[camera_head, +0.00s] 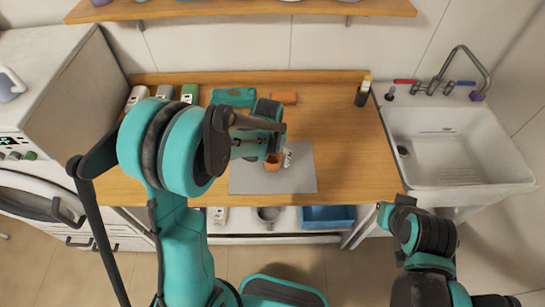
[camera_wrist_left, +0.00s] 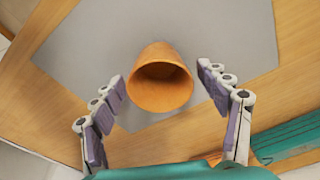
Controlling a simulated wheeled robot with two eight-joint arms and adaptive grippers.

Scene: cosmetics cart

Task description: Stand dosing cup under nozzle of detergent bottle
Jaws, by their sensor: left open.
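An orange-brown cup (camera_head: 272,163), which I take for the dosing cup, is on the grey mat (camera_head: 298,181). In the left wrist view the cup (camera_wrist_left: 160,80) shows its open mouth. My left gripper (camera_head: 284,158) is over the mat beside the cup. Its fingers are spread on either side of the cup, with a gap on both sides. Several pale bottles stand at the back left of the counter, one of them a white bottle (camera_head: 137,97); I cannot tell which is the detergent bottle, and no nozzle shows clearly. My right arm is at the lower right; its fingers cannot be made out.
A teal item (camera_head: 234,97) and an orange block (camera_head: 284,98) lie at the back of the wooden counter (camera_head: 345,150). A dark bottle with a yellow top (camera_head: 363,91) stands near the sink (camera_head: 455,145). The counter right of the mat is clear. A shelf (camera_head: 240,8) hangs above.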

